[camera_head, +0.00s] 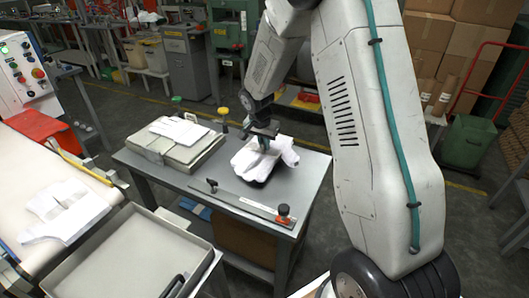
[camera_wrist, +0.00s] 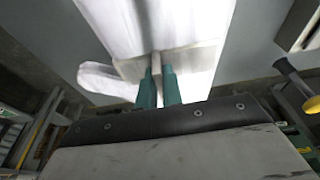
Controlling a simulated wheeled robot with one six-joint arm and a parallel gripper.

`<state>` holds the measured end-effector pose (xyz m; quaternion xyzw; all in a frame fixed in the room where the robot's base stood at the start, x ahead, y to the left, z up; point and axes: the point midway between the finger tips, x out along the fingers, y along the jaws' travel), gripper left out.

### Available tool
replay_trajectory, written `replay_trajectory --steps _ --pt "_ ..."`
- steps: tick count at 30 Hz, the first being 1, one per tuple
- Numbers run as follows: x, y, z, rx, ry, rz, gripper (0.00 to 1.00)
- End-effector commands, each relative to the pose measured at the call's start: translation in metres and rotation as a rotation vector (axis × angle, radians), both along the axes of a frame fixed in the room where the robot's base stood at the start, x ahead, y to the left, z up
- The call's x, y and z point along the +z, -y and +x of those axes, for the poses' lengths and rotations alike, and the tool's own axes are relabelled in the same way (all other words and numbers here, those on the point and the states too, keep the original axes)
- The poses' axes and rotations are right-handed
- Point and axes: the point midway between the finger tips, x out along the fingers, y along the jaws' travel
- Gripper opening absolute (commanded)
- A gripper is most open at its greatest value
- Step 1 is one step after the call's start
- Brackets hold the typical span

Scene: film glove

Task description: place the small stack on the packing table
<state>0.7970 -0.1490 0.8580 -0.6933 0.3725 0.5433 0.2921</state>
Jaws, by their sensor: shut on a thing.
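The small stack (camera_head: 281,154) is a bundle of white film gloves with a loose, uneven outline. It is over the right rear part of the grey packing table (camera_head: 228,185). My gripper (camera_head: 264,145) points down at the stack. In the wrist view, the teal fingers of my gripper (camera_wrist: 159,75) are close together on the near edge of the white stack (camera_wrist: 165,25). A dark shadow shows under the stack's front edge. I cannot tell whether its underside touches the tabletop.
White gloves (camera_head: 65,212) lie on the conveyor at left. A grey tray (camera_head: 130,255) stands in front.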

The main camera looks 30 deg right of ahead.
Motion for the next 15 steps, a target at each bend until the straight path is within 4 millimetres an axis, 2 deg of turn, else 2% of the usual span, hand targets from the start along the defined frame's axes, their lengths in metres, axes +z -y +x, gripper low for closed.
replay_trajectory --steps 7,15 --pt "-0.033 0.000 -0.001 0.002 -0.002 0.001 0.00" --pt "-0.034 0.000 0.000 0.001 -0.001 0.001 0.00"
